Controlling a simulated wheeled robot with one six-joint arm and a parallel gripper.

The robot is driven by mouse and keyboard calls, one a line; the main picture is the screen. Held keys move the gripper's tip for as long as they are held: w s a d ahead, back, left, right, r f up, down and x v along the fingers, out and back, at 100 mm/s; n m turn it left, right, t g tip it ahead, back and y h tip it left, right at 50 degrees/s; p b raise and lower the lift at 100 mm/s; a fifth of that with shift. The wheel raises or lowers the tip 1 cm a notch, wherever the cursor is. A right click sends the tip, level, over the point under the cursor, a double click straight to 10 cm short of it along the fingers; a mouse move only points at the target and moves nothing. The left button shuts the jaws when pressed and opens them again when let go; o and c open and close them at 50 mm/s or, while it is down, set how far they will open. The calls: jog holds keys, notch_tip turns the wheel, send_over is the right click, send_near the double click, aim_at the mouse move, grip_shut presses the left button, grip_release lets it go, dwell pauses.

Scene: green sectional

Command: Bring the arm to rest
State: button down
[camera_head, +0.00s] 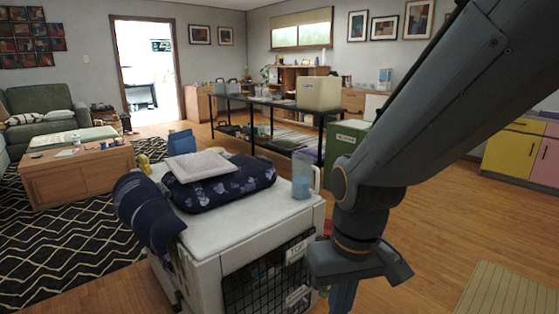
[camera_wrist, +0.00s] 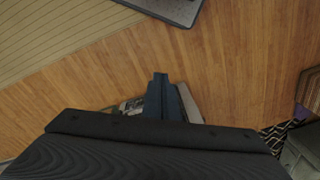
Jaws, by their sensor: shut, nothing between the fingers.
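My arm reaches down from the top right of the head view and bends at a dark grey joint. My gripper (camera_head: 343,296) hangs at the lower end, pointing down, just right of a white pet crate; its tips run out at the bottom edge of the picture. In the wrist view my gripper (camera_wrist: 160,77) shows as two dark blue-grey fingers closed together with nothing between them. Wooden floor lies beyond them, and the dark wrist housing fills the bottom of that view.
The white crate (camera_head: 246,231) with a wire door stands close by. On it are a dark patterned cushion (camera_head: 225,188), a folded pale cloth (camera_head: 200,165) and a clear pitcher (camera_head: 302,181). A green box (camera_head: 342,142) stands behind my arm. Wooden floor (camera_head: 432,240) is open at right.

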jog(key=s+d+r+m+p, duration=0.2)
jog(key=d+r+p, duration=0.7)
jog(key=r+p, duration=0.2)
jog(key=p, duration=0.2)
jog(key=shift+s+r+h+p, duration=0.15)
jog(key=shift+h+p, duration=0.15)
jog(key=shift+d, duration=0.1)
